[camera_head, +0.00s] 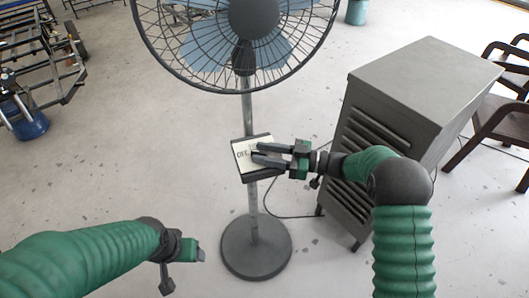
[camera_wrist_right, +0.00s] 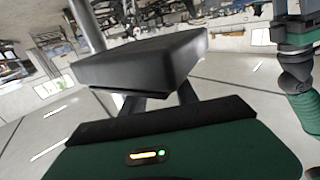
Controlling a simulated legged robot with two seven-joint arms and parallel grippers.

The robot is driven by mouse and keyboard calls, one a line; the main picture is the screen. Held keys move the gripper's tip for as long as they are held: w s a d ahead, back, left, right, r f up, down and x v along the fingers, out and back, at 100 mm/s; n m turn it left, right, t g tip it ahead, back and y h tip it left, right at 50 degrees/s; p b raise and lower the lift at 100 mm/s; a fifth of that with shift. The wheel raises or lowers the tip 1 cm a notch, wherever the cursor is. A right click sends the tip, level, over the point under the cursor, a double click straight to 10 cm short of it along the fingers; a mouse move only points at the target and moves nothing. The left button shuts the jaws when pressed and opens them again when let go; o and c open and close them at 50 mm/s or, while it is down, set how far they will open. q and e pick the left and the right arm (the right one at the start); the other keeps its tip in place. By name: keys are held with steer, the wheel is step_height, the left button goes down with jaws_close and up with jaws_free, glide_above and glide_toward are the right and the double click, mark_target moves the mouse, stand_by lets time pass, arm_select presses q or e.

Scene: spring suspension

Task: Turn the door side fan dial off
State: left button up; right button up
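The fan (camera_head: 254,18) stands upright in the middle of the head view. Its control box (camera_head: 239,150) is on the pole, with a pale face marked OFF; the box also shows dark in the right wrist view (camera_wrist_right: 140,62). My right gripper (camera_head: 257,153) reaches in from the right over this face. Its two fingers are apart, and they also show beside the box in the right wrist view (camera_wrist_right: 160,103). The dial is hidden, so I cannot tell whether the fingers touch it. My left gripper (camera_head: 185,265) is low at left, away from the fan; its finger opening is unclear.
The round fan base (camera_head: 256,262) stands on the floor (camera_head: 110,170). A grey louvred cabinet (camera_head: 385,125) is close to my right arm. A cable (camera_head: 275,208) runs between. Brown chairs (camera_head: 492,118) are at far right. A metal frame (camera_head: 45,60) is at upper left.

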steer(key=v, duration=1.7)
steer(key=shift+p, duration=0.35)
steer(key=shift+w+f, duration=0.1)
steer(key=shift+f, duration=0.05)
